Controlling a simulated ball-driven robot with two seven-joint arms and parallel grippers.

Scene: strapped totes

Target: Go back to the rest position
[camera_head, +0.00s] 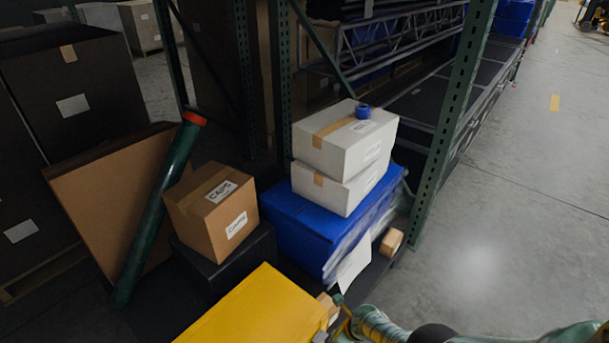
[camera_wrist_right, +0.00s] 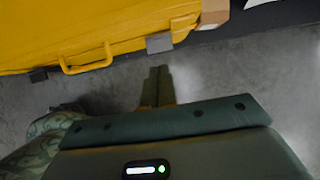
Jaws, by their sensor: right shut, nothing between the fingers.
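My right gripper (camera_wrist_right: 157,85) is shut and empty in the right wrist view, its two fingers side by side over bare grey floor. Its tips are close to the lower edge of a yellow tote (camera_wrist_right: 140,22), which has a yellow handle (camera_wrist_right: 86,62) and a grey latch (camera_wrist_right: 159,43). In the head view my right arm comes in at the bottom right, beside the yellow tote (camera_head: 245,310). Whether the gripper touches the tote is unclear. My left gripper is not in view.
A blue tote (camera_head: 300,222) carries two white boxes (camera_head: 345,135) and a blue tape roll (camera_head: 363,112). A cardboard box (camera_head: 212,212) sits on a black tote (camera_head: 228,270). A green tube (camera_head: 160,205) leans at left.

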